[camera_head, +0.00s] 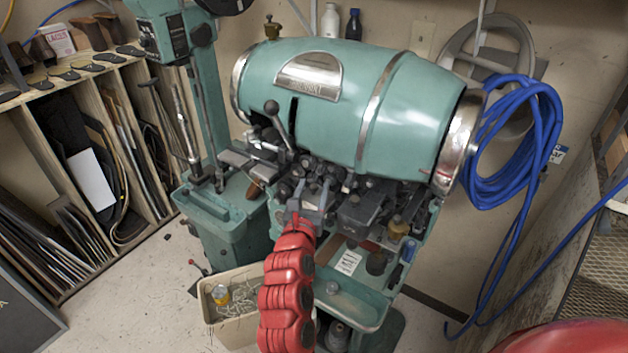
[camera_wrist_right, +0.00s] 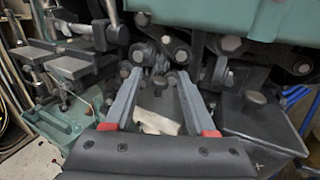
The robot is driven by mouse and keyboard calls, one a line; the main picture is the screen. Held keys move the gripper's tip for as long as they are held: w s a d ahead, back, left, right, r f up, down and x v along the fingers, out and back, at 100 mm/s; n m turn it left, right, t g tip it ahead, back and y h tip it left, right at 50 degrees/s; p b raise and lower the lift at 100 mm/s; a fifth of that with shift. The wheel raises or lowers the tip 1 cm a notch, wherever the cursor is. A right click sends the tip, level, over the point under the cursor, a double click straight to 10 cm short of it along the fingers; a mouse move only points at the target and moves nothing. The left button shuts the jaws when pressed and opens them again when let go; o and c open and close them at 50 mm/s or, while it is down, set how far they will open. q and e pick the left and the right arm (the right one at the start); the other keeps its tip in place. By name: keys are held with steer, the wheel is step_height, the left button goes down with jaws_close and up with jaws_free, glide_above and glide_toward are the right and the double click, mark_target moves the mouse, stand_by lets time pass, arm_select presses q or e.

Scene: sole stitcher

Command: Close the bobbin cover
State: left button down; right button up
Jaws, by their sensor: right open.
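The green barrel-shaped sole stitcher (camera_head: 325,95) stands against the wall, with its dark metal mechanism under the barrel. I cannot tell for certain which part is the bobbin cover. A dark metal box with a round knob (camera_head: 362,216) sits low at the front, and it also shows at the right of the wrist view (camera_wrist_right: 258,118). My right gripper (camera_head: 312,196) reaches up to the mechanism, left of this box. In the wrist view its two grey fingers (camera_wrist_right: 158,78) are apart with nothing clearly held between them. My left gripper is not in view.
A bin with pale scraps (camera_head: 228,303) stands below on the left. Blue hose coils (camera_head: 515,140) hang on the right. A wooden rack (camera_head: 45,160) stands at the left. Levers and brackets crowd close around the fingers. A pale scrap (camera_wrist_right: 158,122) shows beyond them.

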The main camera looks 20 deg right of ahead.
steer(key=shift+w+d, duration=0.35)
steer(key=shift+w, duration=0.2)
jaws_close()
